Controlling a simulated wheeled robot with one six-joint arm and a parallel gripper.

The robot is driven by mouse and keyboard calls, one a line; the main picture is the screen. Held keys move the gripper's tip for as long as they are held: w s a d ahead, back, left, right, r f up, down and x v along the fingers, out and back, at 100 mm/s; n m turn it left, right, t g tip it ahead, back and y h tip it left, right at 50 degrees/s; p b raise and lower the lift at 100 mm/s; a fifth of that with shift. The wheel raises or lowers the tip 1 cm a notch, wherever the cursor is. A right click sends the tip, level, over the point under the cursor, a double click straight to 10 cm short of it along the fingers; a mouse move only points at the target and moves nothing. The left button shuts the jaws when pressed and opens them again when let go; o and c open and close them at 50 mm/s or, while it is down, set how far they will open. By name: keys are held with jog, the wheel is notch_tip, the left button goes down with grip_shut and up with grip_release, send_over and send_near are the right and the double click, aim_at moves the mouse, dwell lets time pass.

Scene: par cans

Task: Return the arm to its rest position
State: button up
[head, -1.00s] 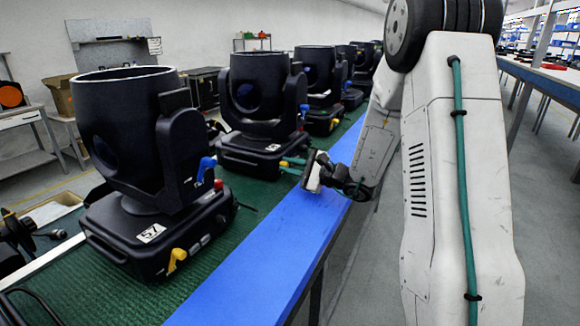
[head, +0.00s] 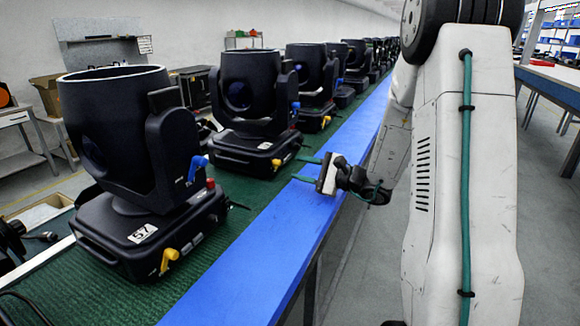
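My gripper (head: 305,169) is in the head view, above the blue strip along the table's edge. Its two thin green fingers point left and stand apart with nothing between them. My white arm runs down the right side of the picture. The nearest black par can (head: 125,130) stands at the left on a base with the label 57, a yellow lever and a blue lever. A second par can (head: 247,95) stands behind it, left of my gripper, and a gap shows between its base and the fingertips.
Several more par cans (head: 312,75) stand in a row farther back on the green mat (head: 60,295). The blue strip (head: 245,265) is bare.

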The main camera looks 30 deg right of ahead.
jog(key=shift+s+d, duration=0.35)
jog(key=shift+s, duration=0.25)
jog(key=s+a+r+n+g+y, duration=0.1)
jog(key=s+a+r+n+g, duration=0.2)
jog(key=s+a+n+g, duration=0.55)
jog(key=s+a+r+n+g+y, duration=0.1)
jog(key=s+a+r+n+g, duration=0.4)
jog(key=a, duration=0.6)
jog(key=s+a+f+n+g+h, duration=0.1)
jog(key=s+h, duration=0.2)
jog(key=s, duration=0.3)
jog(key=s+a+f+n+g+h, duration=0.1)
jog(key=s+n+h, duration=0.1)
jog(key=s, duration=0.4)
jog(key=s+d+r+n+t+h, duration=0.1)
jog(key=s+d+n+t+h, duration=0.1)
jog(key=s+d+h, duration=0.4)
jog(key=shift+s+r+n+h, duration=0.15)
jog(key=shift+s+n+h, duration=0.1)
jog(key=shift+n+h, duration=0.3)
